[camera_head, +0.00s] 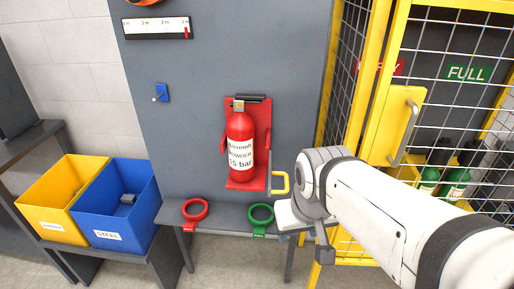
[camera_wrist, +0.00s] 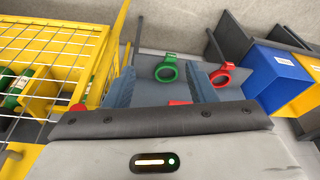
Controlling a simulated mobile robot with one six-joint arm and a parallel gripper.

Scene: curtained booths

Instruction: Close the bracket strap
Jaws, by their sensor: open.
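A red cylinder with a white label (camera_head: 241,150) stands upright in a red bracket (camera_head: 264,112) on the dark wall panel. A strap with a yellow loop handle (camera_head: 279,183) sticks out at the bracket's lower right and does not cross the front of the cylinder. My gripper (camera_head: 304,239) is just right of and below the handle in the head view, partly hidden by my own wrist. In the wrist view my gripper (camera_wrist: 161,76) has its fingers wide apart with nothing held between them. The handle cannot be made out there.
A low shelf below holds a red ring (camera_head: 195,209) and a green ring (camera_head: 261,214). Yellow (camera_head: 51,219) and blue (camera_head: 107,232) bins stand left. A yellow mesh cage door (camera_head: 396,125) stands close on the right. The panel left of the bracket is mostly clear.

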